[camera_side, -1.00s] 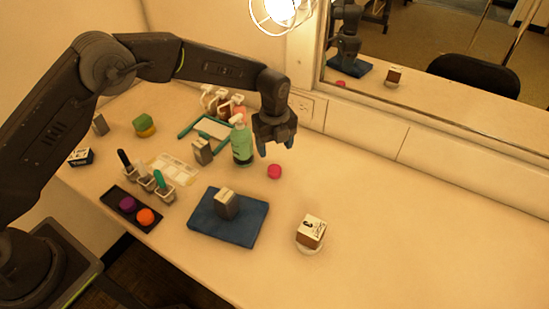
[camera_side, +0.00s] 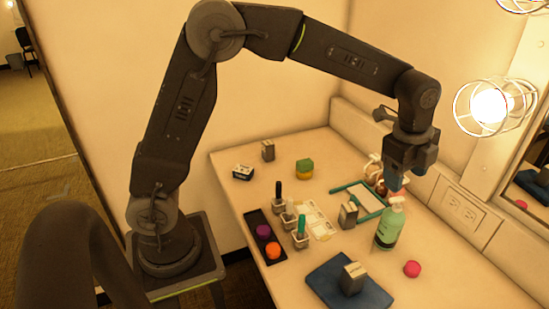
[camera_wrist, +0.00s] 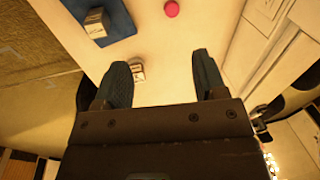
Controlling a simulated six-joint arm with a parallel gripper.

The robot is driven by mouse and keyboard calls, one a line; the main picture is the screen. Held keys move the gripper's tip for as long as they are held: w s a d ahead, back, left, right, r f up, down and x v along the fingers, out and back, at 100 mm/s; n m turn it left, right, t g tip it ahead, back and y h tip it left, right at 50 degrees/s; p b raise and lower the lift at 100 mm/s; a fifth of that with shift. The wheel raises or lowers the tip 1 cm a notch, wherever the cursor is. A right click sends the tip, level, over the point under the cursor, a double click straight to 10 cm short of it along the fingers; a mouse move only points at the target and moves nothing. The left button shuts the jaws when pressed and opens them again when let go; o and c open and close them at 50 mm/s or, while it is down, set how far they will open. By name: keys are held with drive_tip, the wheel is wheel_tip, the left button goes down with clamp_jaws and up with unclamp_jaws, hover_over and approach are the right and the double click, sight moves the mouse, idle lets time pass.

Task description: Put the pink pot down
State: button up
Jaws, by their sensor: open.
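The pink pot (camera_side: 412,269) stands on the bare counter, right of the green pump bottle and above the blue mat's right end in the side view. It also shows at the top edge of the wrist view (camera_wrist: 172,9). My gripper (camera_side: 397,180) is above the back of the counter, over the pump bottle's top in the side view. Its two blue fingers (camera_wrist: 163,78) are spread apart with nothing held between them. The pot is clear of both fingers.
The green pump bottle (camera_side: 389,226) is the tall thing near my gripper. A grey-sided box (camera_side: 353,279) sits on the blue mat (camera_side: 325,284). A dark tray (camera_side: 252,221) holds purple (camera_side: 263,231) and orange (camera_side: 273,250) pots. A caged lamp (camera_side: 489,106) hangs at the right.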

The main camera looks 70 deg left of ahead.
drive_tip(key=s+a+r+n+t, duration=0.1)
drive_tip(key=s+a+r+n, duration=0.25)
drive_tip(key=s, duration=0.35)
drive_tip(key=s+a+r+n+t, duration=0.1)
drive_tip(key=s+a+r+n, duration=0.1)
drive_tip(key=s+r+n, duration=0.3)
drive_tip(key=s+a+f+n+t, duration=0.1)
drive_tip(key=s+n, duration=0.3)
drive_tip(key=s, duration=0.3)
drive_tip(key=s+a+f+n, duration=0.2)
drive_tip(key=s+n, duration=0.2)
drive_tip(key=s, duration=0.2)
drive_tip(key=shift+s+a+f+n+t, duration=0.2)
drive_tip(key=shift+s+f+n+t, duration=0.1)
drive_tip(key=shift+s+n+t, duration=0.1)
